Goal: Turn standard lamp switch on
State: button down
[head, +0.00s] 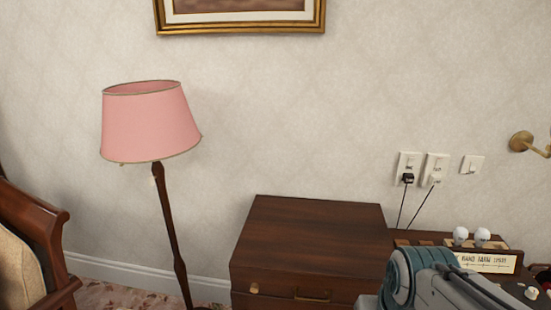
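The standard lamp (150,120) stands at the left, with a pink shade on a dark turned wooden pole (170,225). The shade shows no glow. Two wall plates with plugs (409,165) (436,167) and a smaller white plate (473,164) are on the wall at the right. Which of these serves the lamp does not show. My grey and teal arm is at the bottom right; my gripper is out of view.
A dark wooden cabinet (310,225) stands right of the lamp. A wooden armchair (38,235) is at the left edge. A brass wall fitting (522,141) sticks out at the right.

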aim_at(150, 181)
jog(key=u, duration=1.25)
jog(key=k, duration=0.65)
jog(key=u, duration=0.8)
jog(key=i, duration=1.4)
jog(key=z, duration=0.65)
